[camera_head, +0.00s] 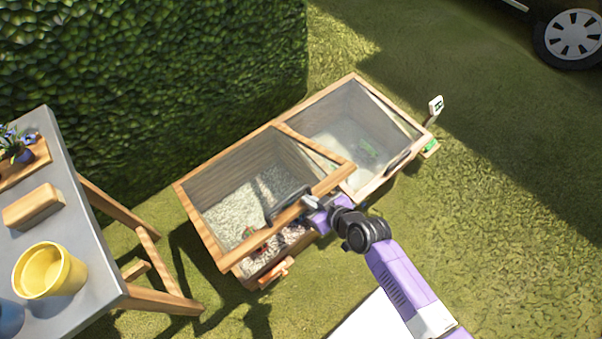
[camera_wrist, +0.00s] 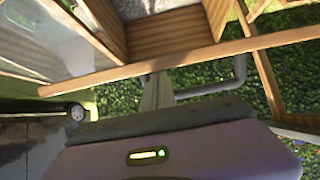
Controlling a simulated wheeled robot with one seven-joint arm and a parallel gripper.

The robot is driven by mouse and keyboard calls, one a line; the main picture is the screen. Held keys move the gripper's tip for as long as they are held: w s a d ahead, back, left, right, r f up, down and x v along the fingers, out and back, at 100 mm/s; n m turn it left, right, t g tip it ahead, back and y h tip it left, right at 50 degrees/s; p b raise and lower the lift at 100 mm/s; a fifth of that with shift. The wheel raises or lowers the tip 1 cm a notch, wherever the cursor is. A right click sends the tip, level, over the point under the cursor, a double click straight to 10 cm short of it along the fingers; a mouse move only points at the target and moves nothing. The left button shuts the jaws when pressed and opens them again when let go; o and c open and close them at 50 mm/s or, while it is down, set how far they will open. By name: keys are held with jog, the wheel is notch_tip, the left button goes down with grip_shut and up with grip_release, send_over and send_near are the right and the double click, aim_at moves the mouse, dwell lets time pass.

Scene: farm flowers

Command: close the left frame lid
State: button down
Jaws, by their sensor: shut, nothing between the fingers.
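The left frame lid (camera_head: 203,222), a wood-rimmed clear pane, stands partly raised above the left cold frame box (camera_head: 246,281), with a gap along its front. Pale gravel shows through and under it. The lid's dark grey handle (camera_head: 288,199) is on its front rail and also shows in the wrist view (camera_wrist: 238,72). My gripper (camera_head: 312,202) is shut and empty, at the front rail close to the handle. In the wrist view its fingers (camera_wrist: 158,88) reach up to the rail (camera_wrist: 120,74); whether they touch it I cannot tell.
The right cold frame (camera_head: 350,110) adjoins the left one, with its own dark handle (camera_head: 398,162). A grey-topped table (camera_head: 88,240) with a yellow pot (camera_head: 50,271) and a wooden block (camera_head: 33,207) stands at left. A hedge (camera_head: 150,70) is behind; grass at right is open.

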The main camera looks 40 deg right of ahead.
jog(key=s+f+b, duration=0.3)
jog(key=f+b, duration=1.1)
jog(key=f, duration=0.3)
jog(key=s+f+b, duration=0.3)
jog(key=f+b, duration=1.1)
jog(key=f, duration=0.4)
jog(key=shift+s+f, duration=0.15)
jog(key=shift+f, duration=0.05)
jog(key=shift+d, duration=0.25)
jog(key=w+r+p+v, duration=0.1)
jog(key=p+v, duration=0.3)
jog(key=v, duration=0.5)
jog(key=shift+a+r, duration=0.25)
jog(key=shift+s, duration=0.15)
